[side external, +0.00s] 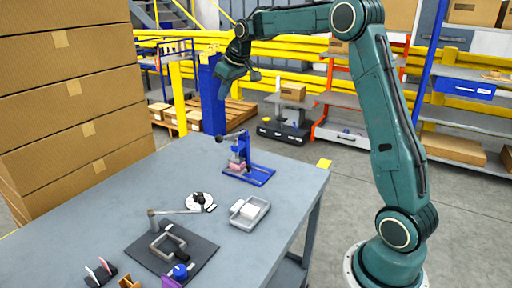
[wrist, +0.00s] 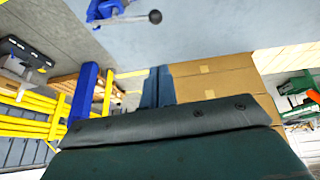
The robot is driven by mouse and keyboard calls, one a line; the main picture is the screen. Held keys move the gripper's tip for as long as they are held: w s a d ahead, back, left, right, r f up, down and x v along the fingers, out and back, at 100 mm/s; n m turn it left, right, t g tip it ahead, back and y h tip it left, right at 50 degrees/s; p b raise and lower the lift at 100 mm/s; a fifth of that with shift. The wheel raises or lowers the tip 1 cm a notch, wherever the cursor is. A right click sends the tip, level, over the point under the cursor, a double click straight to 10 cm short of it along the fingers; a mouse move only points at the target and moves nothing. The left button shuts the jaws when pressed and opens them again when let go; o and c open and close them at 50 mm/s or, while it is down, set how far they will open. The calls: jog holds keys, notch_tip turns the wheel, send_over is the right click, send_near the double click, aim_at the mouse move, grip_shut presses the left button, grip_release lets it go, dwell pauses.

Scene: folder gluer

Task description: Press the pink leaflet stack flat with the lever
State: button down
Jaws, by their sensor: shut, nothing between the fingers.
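A blue lever press (side external: 258,175) stands toward the far right part of the grey table. The pink leaflet stack (side external: 237,166) sits in it, under the press head. Its lever (side external: 230,136) ends in a dark ball knob (side external: 219,139) on the left side. In the wrist view the press (wrist: 103,10) is cut off by the top edge and the knob (wrist: 155,17) shows clearly; the stack cannot be made out there. My gripper (side external: 222,95) is shut and empty, above the press and apart from the knob. Its fingers also show in the wrist view (wrist: 157,80).
A grey tray with a white block (side external: 249,211), a round black-and-white item (side external: 201,201) and a dark mat with a metal clamp-like fixture (side external: 172,246) lie nearer on the table. Large stacked cartons (side external: 70,90) rise at the left. The air around the press is clear.

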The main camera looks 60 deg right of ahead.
send_over(220, 136)
jog(key=w, duration=0.1)
notch_tip(220, 136, down, 9)
jog(key=shift+a+f, duration=0.1)
jog(key=shift+a, duration=0.05)
jog(key=shift+s+f, duration=0.2)
jog(key=shift+f, duration=0.45)
jog(key=shift+s+f, duration=0.2)
jog(key=shift+f, duration=0.4)
jog(key=shift+s+f, duration=0.15)
jog(key=shift+f, duration=0.35)
jog(key=shift+f, duration=0.1)
